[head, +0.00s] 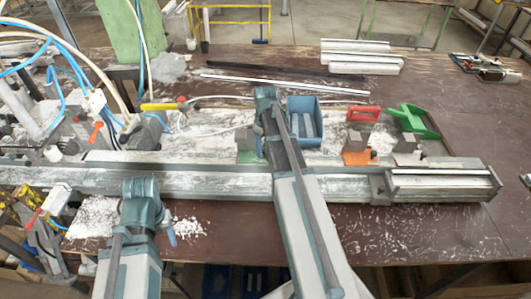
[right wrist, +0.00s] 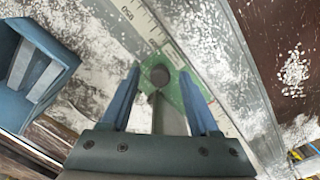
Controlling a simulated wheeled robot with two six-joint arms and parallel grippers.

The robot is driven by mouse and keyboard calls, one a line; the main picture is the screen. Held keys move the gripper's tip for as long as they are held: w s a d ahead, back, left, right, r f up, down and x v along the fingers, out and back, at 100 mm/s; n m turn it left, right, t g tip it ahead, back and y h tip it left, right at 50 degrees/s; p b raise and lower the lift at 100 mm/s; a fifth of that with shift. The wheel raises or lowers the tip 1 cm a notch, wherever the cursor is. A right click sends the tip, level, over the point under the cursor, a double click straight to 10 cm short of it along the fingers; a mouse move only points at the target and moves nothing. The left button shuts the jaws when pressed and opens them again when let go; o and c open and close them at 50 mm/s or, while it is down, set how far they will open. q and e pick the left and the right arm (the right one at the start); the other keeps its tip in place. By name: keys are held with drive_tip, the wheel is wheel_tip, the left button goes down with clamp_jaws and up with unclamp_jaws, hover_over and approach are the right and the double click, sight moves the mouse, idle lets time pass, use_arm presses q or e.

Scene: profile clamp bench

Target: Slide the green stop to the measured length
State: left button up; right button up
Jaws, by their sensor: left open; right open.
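The green stop (head: 250,157) sits on the bench rail (head: 200,187) left of my right arm, which partly hides it. In the right wrist view the green stop (right wrist: 177,90) is a plate with a round hole, and a grey upright part rises from it. My right gripper (right wrist: 160,80) is open, its two blue fingers on either side of the stop. I cannot tell whether they touch it. A scale (right wrist: 150,24) with printed marks runs beside the stop. My left gripper (head: 140,188) is open over the left part of the rail; its fingertips are hard to make out.
An orange stop (head: 358,157) and a grey clamp end (head: 380,188) are farther right. A blue bin (head: 305,120), a red piece (head: 363,114) and a green bracket (head: 413,122) stand behind. Light profiles (head: 360,58) lie at the back. Hoses and fittings crowd the left.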

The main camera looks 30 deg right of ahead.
clamp_jaws()
idle(0.3)
idle(1.2)
